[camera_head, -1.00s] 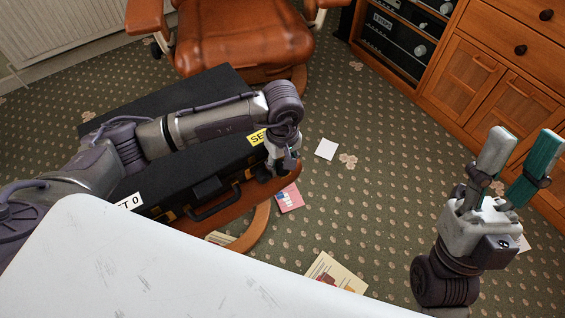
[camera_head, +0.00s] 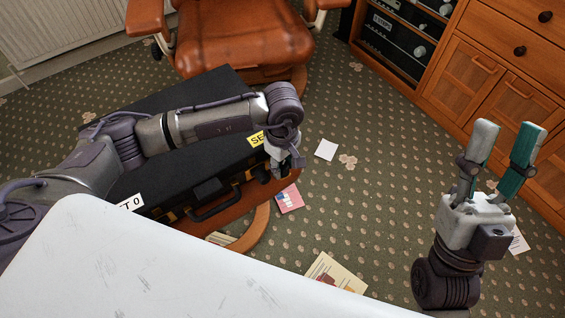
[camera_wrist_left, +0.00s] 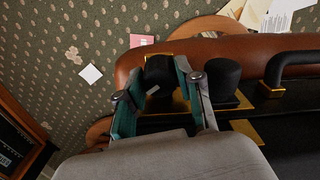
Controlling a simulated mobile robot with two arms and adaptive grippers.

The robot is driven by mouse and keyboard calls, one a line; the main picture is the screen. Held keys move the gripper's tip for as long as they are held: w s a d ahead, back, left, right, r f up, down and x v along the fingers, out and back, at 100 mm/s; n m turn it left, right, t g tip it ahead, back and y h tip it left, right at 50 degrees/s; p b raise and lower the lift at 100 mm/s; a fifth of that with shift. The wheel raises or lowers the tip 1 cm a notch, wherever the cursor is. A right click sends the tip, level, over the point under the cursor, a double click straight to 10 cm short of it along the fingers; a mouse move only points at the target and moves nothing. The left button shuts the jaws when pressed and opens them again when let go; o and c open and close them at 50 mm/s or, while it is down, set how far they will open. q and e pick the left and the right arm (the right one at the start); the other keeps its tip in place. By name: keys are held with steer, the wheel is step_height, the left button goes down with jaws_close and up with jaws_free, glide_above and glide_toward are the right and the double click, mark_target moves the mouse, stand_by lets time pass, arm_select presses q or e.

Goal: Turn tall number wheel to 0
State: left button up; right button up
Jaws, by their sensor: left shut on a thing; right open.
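My left gripper (camera_head: 288,163) is at the case's right front corner and hides the wheel there in the head view. In the left wrist view, its teal fingers (camera_wrist_left: 157,76) are shut on a black number wheel (camera_wrist_left: 159,68) with a small pale mark, beside a gold plate. A second black wheel or knob (camera_wrist_left: 222,76) stands right of it, outside the fingers. I cannot read a number. My right gripper (camera_head: 507,135) is open and empty, upright above the carpet at right.
The case has a handle (camera_head: 214,206), a white label (camera_head: 130,203) ending in "T 0" and a partly hidden yellow label (camera_head: 256,139). A white tabletop (camera_head: 150,270) fills the front. A brown chair (camera_head: 240,40) stands behind; a wooden cabinet (camera_head: 490,75) is at right. Papers lie on the carpet.

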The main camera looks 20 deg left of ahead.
arm_select(q)
steer(key=shift+n+p, duration=0.35)
steer(key=shift+n, duration=1.55)
arm_select(e)
steer(key=shift+w+a+f+g+h, duration=0.15)
steer(key=shift+w+f+g, duration=0.3)
steer(key=shift+w, duration=0.25)
steer(key=shift+w+a+f+g+h, duration=0.15)
steer(key=shift+w+f+g, duration=0.15)
steer(key=shift+w+g, duration=0.35)
steer(key=shift+w, duration=0.1)
arm_select(q)
steer(key=o, duration=0.9)
steer(key=shift+c, duration=0.2)
